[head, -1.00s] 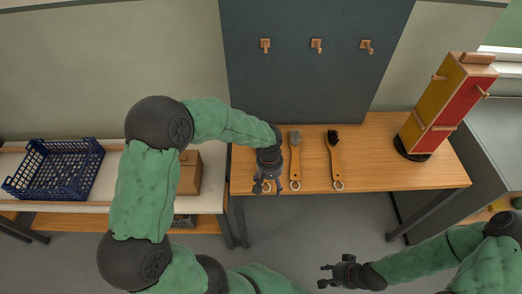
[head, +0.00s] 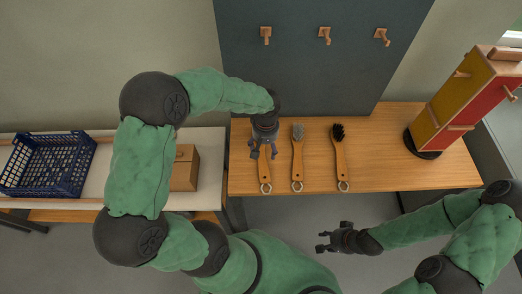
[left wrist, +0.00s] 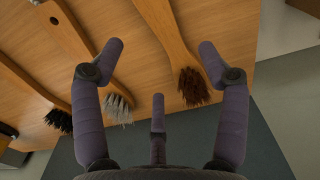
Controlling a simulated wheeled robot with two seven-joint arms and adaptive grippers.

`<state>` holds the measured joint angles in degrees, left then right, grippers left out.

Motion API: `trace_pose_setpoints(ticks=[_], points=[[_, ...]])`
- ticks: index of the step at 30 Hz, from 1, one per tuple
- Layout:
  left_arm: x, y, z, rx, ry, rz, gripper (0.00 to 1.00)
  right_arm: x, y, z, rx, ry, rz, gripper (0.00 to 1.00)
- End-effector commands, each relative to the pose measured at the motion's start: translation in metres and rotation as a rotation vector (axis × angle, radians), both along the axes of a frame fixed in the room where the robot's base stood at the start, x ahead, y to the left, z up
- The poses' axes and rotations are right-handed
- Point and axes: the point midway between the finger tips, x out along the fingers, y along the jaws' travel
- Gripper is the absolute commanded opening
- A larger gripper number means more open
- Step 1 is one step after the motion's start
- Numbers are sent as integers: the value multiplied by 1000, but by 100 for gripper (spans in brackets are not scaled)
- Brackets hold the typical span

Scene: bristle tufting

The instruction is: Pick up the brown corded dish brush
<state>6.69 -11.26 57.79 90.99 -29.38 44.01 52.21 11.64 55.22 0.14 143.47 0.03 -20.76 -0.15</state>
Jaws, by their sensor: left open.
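The brown corded brush lies on the wooden table. In the head view its orange handle (head: 265,174) shows below my left gripper (head: 263,150), which hides its head. In the left wrist view its brown bristles (left wrist: 194,86) and wooden handle show between the open fingers of my left gripper (left wrist: 160,50), nearer the right finger. The gripper is above the brush and holds nothing. A grey-bristled brush (head: 297,160) and a black-bristled brush (head: 340,158) lie to its right. My right gripper (head: 324,241) is open and empty in front of the table.
A dark board with several wooden pegs (head: 325,36) stands behind the table (head: 400,175). A red and yellow block tower (head: 450,105) is at the right. A blue crate (head: 45,165) and a brown box (head: 185,168) are on the left table.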

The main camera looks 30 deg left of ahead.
Motion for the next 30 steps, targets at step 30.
trace_pose_setpoints(ticks=[30], points=[[-3, 1, -73, -1, -1, 1, 44, 0, 0, -22, 0, -1, 1, 40]])
